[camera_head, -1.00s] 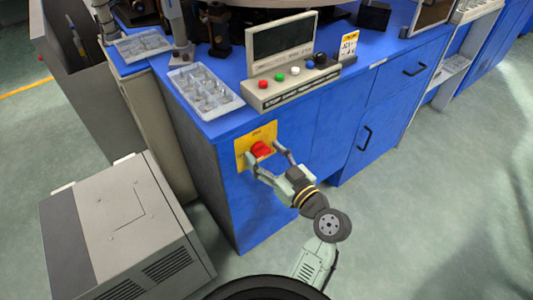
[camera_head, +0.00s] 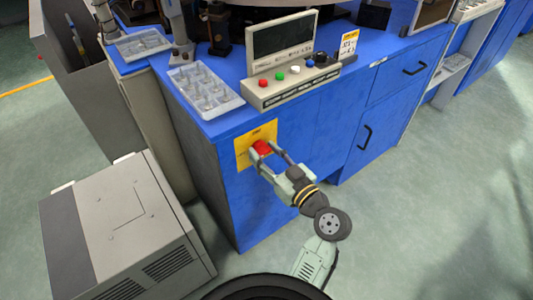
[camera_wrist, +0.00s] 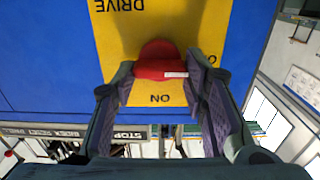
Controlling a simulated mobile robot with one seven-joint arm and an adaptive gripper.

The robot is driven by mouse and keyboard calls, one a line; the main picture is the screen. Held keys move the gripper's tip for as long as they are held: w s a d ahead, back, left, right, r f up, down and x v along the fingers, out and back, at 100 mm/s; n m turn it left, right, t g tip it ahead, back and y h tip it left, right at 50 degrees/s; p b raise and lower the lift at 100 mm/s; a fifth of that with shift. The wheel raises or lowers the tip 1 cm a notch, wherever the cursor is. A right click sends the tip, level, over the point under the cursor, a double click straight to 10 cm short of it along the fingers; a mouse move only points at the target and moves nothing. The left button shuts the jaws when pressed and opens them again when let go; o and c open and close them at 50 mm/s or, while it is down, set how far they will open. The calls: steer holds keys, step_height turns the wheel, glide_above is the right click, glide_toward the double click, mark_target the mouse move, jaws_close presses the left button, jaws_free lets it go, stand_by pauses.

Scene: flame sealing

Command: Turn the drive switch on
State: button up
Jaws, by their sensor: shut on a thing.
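The drive switch is a red knob (camera_head: 262,147) on a yellow plate (camera_head: 243,152) on the front of the blue cabinet. In the wrist view the red knob (camera_wrist: 158,62) has a white mark on its right part, and the yellow plate (camera_wrist: 190,22) reads "DRIVE" and "ON", upside down. My gripper (camera_head: 264,158) is at the plate with one finger on either side of the knob. In the wrist view my gripper (camera_wrist: 160,88) is shut on the knob, its pads flanking it. The knob's far side is hidden.
A control box (camera_head: 290,90) with coloured buttons and a screen stands on the cabinet top above the switch. A clear tray (camera_head: 205,90) lies left of it. A grey machine (camera_head: 125,225) stands on the floor at left. The floor at right is clear.

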steer(key=m+p, duration=0.1)
steer(key=m, duration=0.3)
steer(key=m+p, duration=0.2)
steer(key=m, duration=0.2)
steer(key=shift+d+m, duration=0.1)
steer(key=shift+m, duration=0.2)
steer(key=m+p, duration=0.2)
steer(key=m, duration=0.2)
steer(key=shift+w+p, duration=0.1)
steer(key=shift+p, duration=0.3)
steer(key=shift+f+m+p, duration=0.15)
steer(key=shift+m+p, duration=1)
steer(key=shift+m, duration=0.65)
steer(key=shift+f, duration=0.1)
steer(key=o, duration=1.2)
steer(key=shift+d, duration=0.1)
steer(key=shift+c, duration=0.2)
